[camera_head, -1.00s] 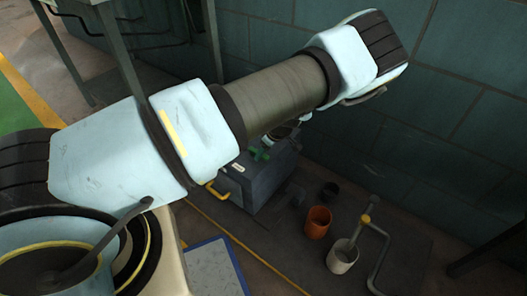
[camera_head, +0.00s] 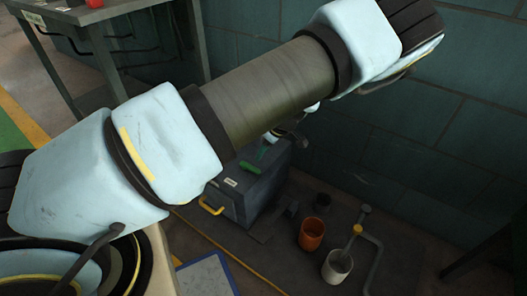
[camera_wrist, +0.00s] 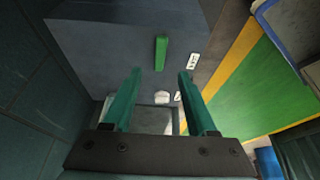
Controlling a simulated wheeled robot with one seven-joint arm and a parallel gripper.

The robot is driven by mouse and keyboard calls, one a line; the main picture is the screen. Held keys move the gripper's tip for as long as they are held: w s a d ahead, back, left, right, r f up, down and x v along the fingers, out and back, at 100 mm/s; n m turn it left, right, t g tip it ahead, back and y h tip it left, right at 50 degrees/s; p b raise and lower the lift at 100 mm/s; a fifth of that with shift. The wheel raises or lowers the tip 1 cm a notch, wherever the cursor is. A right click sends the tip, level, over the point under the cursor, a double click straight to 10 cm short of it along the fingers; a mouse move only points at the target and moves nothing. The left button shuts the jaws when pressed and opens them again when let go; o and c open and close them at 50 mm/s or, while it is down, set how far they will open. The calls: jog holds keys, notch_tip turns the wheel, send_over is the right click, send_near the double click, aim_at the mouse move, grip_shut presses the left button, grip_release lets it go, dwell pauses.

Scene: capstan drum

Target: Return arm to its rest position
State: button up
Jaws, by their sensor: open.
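My arm stretches across the head view from lower left to upper right, over the floor. My gripper (camera_wrist: 160,76) has two green fingers, which stand apart with nothing between them in the wrist view. In the head view part of my gripper (camera_head: 266,149) shows below the arm, just above the dark grey box, with the rest hidden by the arm. The grey box (camera_head: 238,203) has a green bar (camera_head: 250,167) on top, which also shows beyond the fingertips in the wrist view (camera_wrist: 161,53). The fingers look apart from that bar.
An orange cup (camera_head: 311,236), a white cup (camera_head: 336,268) and a bent grey pipe (camera_head: 375,262) stand right of the box. A block wall (camera_head: 450,95) is behind. A metal table (camera_head: 105,20) stands at upper left. A blue-edged white panel (camera_head: 205,275) lies in front.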

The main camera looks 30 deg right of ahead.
jog(key=w+a+r+m+g+h, duration=0.1)
jog(key=a+r+m+g, duration=0.1)
jog(key=a+r, duration=1)
jog(key=w+a+r+m+g+h, duration=0.1)
jog(key=a+r+m, duration=0.1)
jog(key=a+r, duration=1.05)
jog(key=s+a+r+m, duration=0.1)
jog(key=s+a, duration=0.2)
jog(key=a, duration=0.3)
jog(key=s+a+r+m, duration=0.2)
jog(key=a, duration=0.5)
notch_tip(320, 180, up, 21)
jog(key=p, duration=2.1)
jog(key=shift+d+t+p, duration=0.2)
jog(key=shift+t+p, duration=0.15)
jog(key=shift+t, duration=0.05)
jog(key=shift+c, duration=0.2)
